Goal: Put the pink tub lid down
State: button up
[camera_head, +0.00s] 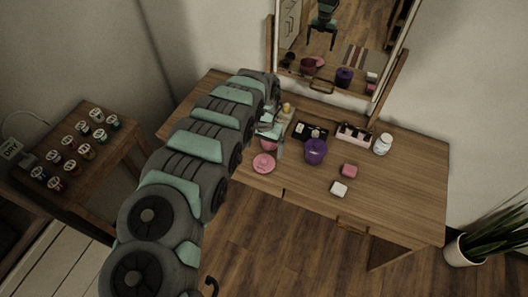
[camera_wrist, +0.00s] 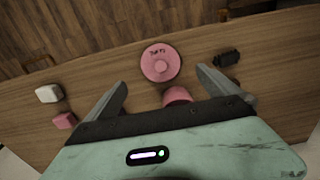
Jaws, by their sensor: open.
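The pink tub lid (camera_head: 264,163) is a round disc lying flat on the wooden desk, close to its front edge. In the wrist view the lid (camera_wrist: 160,62) shows its knob and dark lettering facing up. I cannot tell the exact height above the desk.
A purple tub (camera_head: 316,152) stands right of the lid, with a pink block (camera_head: 349,170) and white block (camera_head: 339,188) farther right. A white jar (camera_head: 382,144) and mirror (camera_head: 340,50) are behind. A small black object (camera_wrist: 228,58) lies near the lid.

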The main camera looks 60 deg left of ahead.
jog(key=shift+r, duration=1.7)
